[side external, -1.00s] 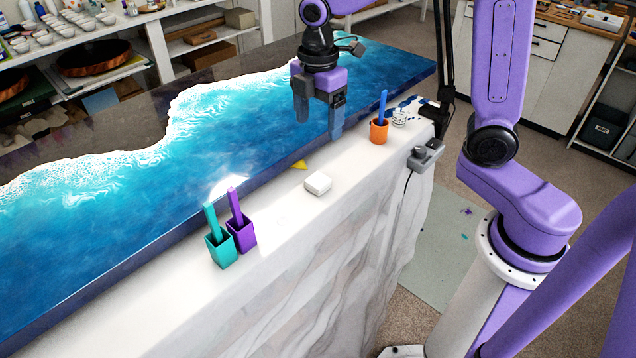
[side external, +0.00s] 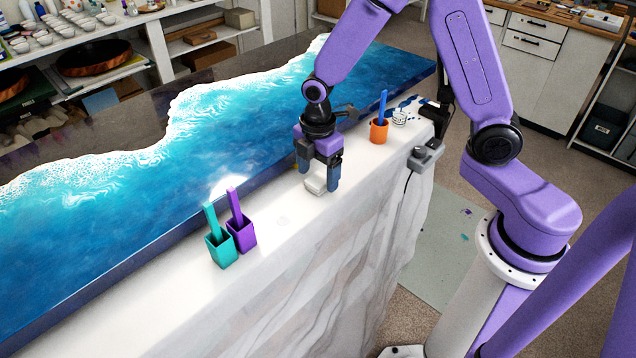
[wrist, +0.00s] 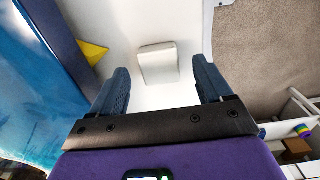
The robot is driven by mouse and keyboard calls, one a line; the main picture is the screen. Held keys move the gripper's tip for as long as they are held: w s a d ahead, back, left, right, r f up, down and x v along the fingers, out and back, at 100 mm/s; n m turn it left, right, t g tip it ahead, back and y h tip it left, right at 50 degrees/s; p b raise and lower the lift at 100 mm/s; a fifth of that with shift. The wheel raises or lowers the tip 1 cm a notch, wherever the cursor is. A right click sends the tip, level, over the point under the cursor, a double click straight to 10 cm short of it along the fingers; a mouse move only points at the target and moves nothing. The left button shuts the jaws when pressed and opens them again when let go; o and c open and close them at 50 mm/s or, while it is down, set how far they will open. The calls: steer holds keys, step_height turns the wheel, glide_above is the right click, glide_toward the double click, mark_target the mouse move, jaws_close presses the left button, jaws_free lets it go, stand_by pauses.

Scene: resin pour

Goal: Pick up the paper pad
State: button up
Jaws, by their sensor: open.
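The paper pad (side external: 315,186) is a small white block lying on the white-covered table below my gripper. My gripper (side external: 318,180) is open, with its fingers pointing down close above the pad; part of the pad is hidden behind it. In the wrist view the pad (wrist: 158,63) lies ahead between the two blue fingers of my gripper (wrist: 162,85), with clear space on both sides. The fingers do not touch it there.
A yellow wedge (wrist: 93,52) lies left of the pad, by the blue resin slab (side external: 250,115). A teal cup (side external: 222,250) and purple cup (side external: 243,235) stand to the left. An orange cup (side external: 379,132) stands to the right. The table's edge drops off in front.

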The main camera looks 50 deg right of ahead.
steer(key=shift+f, duration=0.65)
steer(key=shift+c, duration=0.4)
steer(key=c, duration=1.1)
steer(key=shift+w+r, duration=0.1)
steer(key=shift+r, duration=0.7)
steer(key=shift+s+d+r, duration=0.45)
steer(key=shift+s+r, duration=1.45)
steer(key=shift+s, duration=0.4)
steer(key=shift+s+d+r, duration=0.5)
steer(key=shift+s+r, duration=1.45)
steer(key=shift+s, duration=0.4)
steer(key=shift+s+d+r, duration=0.45)
steer(key=shift+s+r, duration=1.45)
steer(key=shift+s, duration=0.4)
